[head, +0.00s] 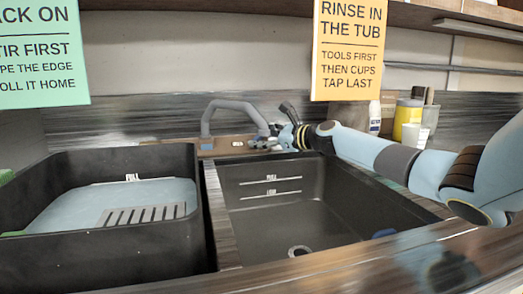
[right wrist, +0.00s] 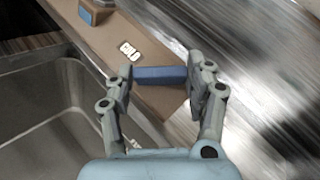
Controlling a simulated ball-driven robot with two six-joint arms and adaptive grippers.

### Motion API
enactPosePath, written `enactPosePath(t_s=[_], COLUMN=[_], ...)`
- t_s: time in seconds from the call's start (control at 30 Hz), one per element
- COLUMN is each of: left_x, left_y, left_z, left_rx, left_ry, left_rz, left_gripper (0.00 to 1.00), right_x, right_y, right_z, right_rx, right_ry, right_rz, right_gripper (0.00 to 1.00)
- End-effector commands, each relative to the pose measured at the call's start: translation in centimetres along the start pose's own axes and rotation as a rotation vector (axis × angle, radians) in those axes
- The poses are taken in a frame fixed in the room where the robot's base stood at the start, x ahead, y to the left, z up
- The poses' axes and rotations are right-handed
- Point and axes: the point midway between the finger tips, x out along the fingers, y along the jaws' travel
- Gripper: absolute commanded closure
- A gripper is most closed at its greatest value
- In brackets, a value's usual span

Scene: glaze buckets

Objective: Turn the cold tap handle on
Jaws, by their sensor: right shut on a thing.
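The cold tap handle (right wrist: 160,75) is a blue bar in the right wrist view, beside a label reading COLD (right wrist: 131,52) on the brown tap ledge (right wrist: 155,35). My right gripper (right wrist: 158,80) is shut on the blue handle, with one finger at each end of it. In the head view my right gripper (head: 290,128) is at the tap, to the right of the grey curved spout (head: 234,104), and mostly covers the handle. My left gripper is not in view.
The dark sink basin (head: 290,205) lies below the tap, with a drain near its front. A yellow container (head: 407,115) and cups stand behind my right arm. Signs hang above.

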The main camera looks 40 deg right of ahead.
Motion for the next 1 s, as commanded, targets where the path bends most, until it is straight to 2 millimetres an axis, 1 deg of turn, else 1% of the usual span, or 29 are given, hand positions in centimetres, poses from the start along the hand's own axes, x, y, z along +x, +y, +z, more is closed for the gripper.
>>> enactPosePath(t_s=[0.03,0.1,0.3,0.6,1.0], left_x=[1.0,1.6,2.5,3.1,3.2], left_y=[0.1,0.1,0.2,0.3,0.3], left_z=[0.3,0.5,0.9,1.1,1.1], left_rx=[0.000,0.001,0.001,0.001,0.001], left_ry=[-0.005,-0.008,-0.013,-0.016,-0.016], left_rz=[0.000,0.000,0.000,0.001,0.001], left_gripper=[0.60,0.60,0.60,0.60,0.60], right_x=[0.1,0.1,0.1,0.1,0.1], right_y=[-0.1,-0.1,-0.4,-0.5,-0.5], right_z=[-0.5,-0.4,-0.1,0.1,0.1], right_rx=[-0.025,-0.059,-0.139,-0.209,-0.224], right_ry=[0.001,0.001,0.001,0.000,-0.001], right_rz=[0.029,0.075,0.184,0.279,0.303], right_gripper=[0.78,0.78,0.78,0.78,0.78])
